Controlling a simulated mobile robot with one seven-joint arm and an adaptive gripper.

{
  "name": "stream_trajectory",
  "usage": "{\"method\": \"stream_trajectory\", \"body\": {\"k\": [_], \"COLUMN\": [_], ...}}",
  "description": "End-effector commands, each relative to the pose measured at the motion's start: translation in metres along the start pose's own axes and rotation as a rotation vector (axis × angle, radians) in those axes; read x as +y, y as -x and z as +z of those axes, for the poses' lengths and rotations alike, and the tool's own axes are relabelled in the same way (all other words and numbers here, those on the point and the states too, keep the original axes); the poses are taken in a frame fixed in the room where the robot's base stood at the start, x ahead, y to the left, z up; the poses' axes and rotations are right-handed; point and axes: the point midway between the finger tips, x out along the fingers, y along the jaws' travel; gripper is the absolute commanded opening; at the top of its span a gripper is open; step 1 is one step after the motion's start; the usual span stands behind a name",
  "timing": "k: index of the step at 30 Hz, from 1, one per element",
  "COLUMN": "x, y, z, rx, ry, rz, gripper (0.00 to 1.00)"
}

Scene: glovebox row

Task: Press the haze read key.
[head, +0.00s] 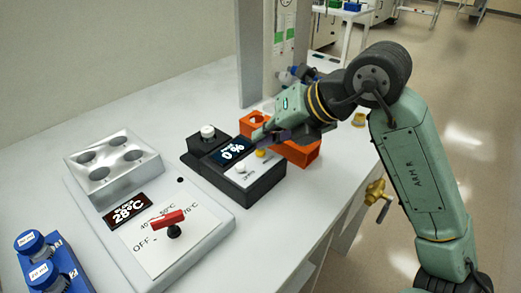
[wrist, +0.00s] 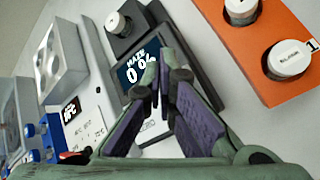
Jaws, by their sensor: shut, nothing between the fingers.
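The haze meter (head: 215,175) is a dark box with a lit display (head: 233,149) reading 0 %. Its light front panel carries a yellow key (head: 261,153) and a pale key (head: 240,169). The display (wrist: 133,72) reads "HAZE" in the wrist view, where my fingers cover much of the panel and only part of a "ZERO" label shows. My gripper (head: 256,137) is shut and empty, above the display's right edge and beyond the yellow key. In the wrist view my fingertips (wrist: 160,75) meet in front of the meter. I cannot tell whether they touch it.
An orange rack (wrist: 262,50) with white-capped vials stands beside the meter, close under my arm. A white-capped vial (head: 207,131) stands in the meter. Left are a heater (head: 160,235) with a red knob, a metal block (head: 112,170) and blue-capped bottles (head: 35,245).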

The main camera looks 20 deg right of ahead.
Motion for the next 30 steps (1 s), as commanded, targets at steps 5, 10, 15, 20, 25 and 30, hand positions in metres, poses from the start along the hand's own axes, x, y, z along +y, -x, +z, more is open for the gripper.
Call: {"method": "stream_trajectory", "body": {"k": [5, 10, 15, 20, 25, 30], "x": [-0.0012, -0.002, -0.0021, -0.0021, -0.0006, 0.0038], "y": [-0.0015, -0.0027, -0.0029, -0.0029, -0.0008, 0.0054], "z": [-0.0011, -0.002, -0.0022, -0.0022, -0.0006, 0.0041], "rx": [0.0, 0.0, 0.0, 0.001, 0.001, 0.0], "ry": [0.0, 0.0, 0.0, 0.0, 0.0, 0.0], "rz": [0.0, 0.0, 0.0, 0.0, 0.0, -0.001], "gripper": [0.0, 0.0, 0.0, 0.0, 0.0, 0.0]}}
